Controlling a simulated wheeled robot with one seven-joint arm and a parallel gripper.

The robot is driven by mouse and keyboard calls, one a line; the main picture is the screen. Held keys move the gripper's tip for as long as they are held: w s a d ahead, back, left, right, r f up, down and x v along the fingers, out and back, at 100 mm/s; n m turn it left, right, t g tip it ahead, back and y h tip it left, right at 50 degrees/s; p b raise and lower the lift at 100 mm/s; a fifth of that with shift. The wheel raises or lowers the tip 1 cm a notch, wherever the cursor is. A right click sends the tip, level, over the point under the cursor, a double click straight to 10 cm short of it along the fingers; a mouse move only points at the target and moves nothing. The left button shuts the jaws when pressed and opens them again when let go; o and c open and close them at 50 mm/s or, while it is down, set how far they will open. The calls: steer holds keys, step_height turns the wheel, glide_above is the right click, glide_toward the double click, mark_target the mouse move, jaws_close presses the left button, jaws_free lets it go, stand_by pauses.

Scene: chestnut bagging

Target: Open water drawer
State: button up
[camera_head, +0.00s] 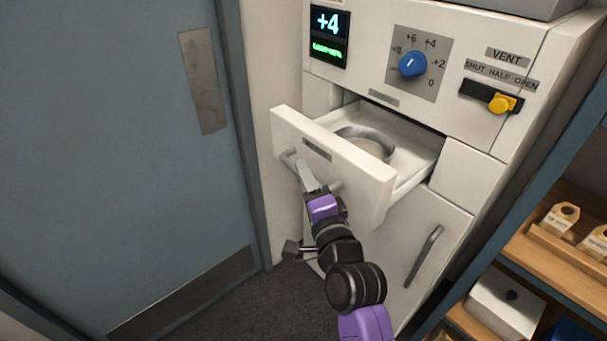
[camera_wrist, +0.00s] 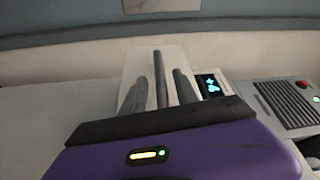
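The water drawer (camera_head: 340,165) is a white drawer in the white cabinet, pulled well out in the head view. Its inside shows from above, with a pale round dish-like part (camera_head: 368,145) in it. A grey bar handle (camera_head: 290,158) runs across its front. My gripper (camera_head: 307,178) is at the middle of this handle. In the wrist view, my two grey fingers (camera_wrist: 159,90) stand on either side of the handle bar (camera_wrist: 161,70). Narrow gaps show between the bar and the fingers, so the gripper looks open around it.
Above the drawer are a lit display (camera_head: 329,37) reading +4, a blue dial (camera_head: 412,65) and a yellow vent slider (camera_head: 502,103). A lower cabinet door has a bar handle (camera_head: 424,257). A blue door (camera_head: 120,150) stands at left, shelves (camera_head: 545,250) at right.

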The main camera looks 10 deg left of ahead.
steer(key=v, duration=0.6)
steer(key=shift+s+d, duration=0.2)
steer(key=shift+s, duration=0.15)
steer(key=shift+f, duration=0.1)
